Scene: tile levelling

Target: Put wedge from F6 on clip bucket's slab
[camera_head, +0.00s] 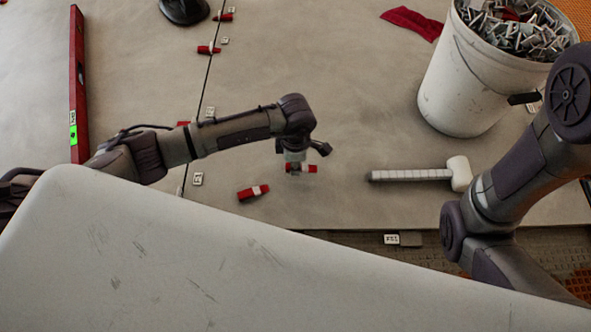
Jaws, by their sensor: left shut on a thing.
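My left gripper (294,168) is shut on a red wedge (312,169) with a pale band, low over the right-hand slab (350,110). I cannot tell whether that wedge touches the slab. The white clip bucket (465,85), full of grey clips, stands on the same slab at the upper right. Another red wedge with a white band (253,192) lies on this slab, left of and nearer than the gripper. The small tags by the seam are too small to read for sure. My right arm shows at the right; its gripper is out of view.
More red wedges (208,50) lie along the dark seam. A white-headed mallet (459,173) lies right of the gripper. A red cloth (412,23) lies by the bucket. A red level (78,90) lies on the left slab (140,65). The middle of the right slab is clear.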

